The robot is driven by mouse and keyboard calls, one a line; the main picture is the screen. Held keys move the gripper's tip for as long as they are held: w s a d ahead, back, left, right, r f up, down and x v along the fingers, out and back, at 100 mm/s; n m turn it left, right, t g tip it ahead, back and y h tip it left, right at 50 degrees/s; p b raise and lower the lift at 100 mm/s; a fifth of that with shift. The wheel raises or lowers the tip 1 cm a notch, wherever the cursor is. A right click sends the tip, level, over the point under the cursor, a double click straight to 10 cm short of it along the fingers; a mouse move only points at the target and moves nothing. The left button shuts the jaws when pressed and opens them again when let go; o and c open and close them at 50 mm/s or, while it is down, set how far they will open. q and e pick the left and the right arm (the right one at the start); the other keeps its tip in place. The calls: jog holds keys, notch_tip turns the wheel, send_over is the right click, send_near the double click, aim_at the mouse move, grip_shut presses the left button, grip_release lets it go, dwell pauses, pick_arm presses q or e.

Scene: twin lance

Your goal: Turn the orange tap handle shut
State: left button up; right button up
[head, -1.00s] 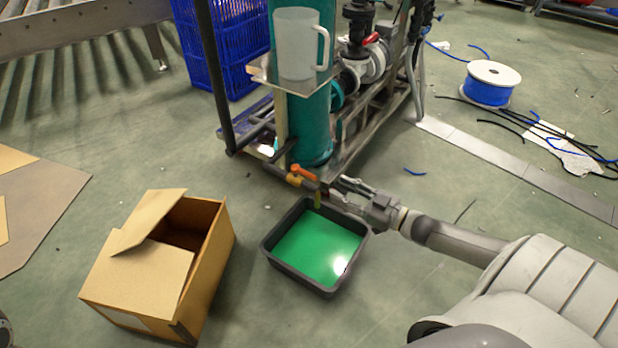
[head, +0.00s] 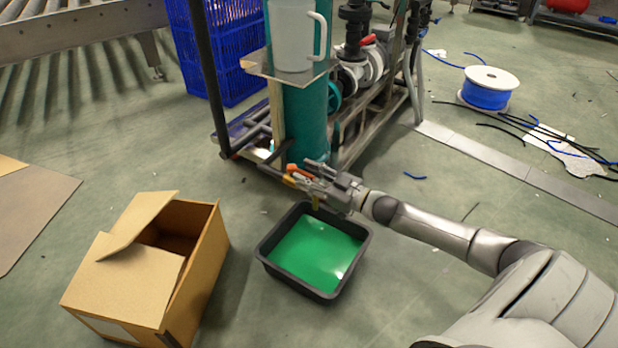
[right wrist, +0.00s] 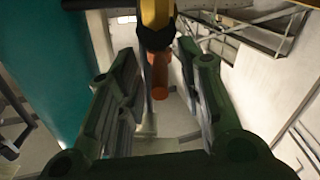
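The orange tap handle (head: 298,173) is on a tap low on the frame beside the teal column. My right gripper (head: 308,178) is right at the tap and partly covers it. In the right wrist view the orange handle (right wrist: 160,78) shows between the two open fingers (right wrist: 160,100), with gaps on both sides. The yellow tap body (right wrist: 155,14) is just beyond it at the top. A yellow-green streak hangs below the tap, over a dark tray (head: 268,262) of green liquid. My left gripper is not in view.
The teal column (head: 306,120) and its metal frame stand directly behind the tap. A white jug (head: 290,35) sits on a small shelf above. An open cardboard box (head: 195,270) stands left of the tray. A blue cable spool (head: 487,92) lies at the far right.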

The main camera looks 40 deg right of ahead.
jog(key=shift+c, duration=0.3)
grip_shut()
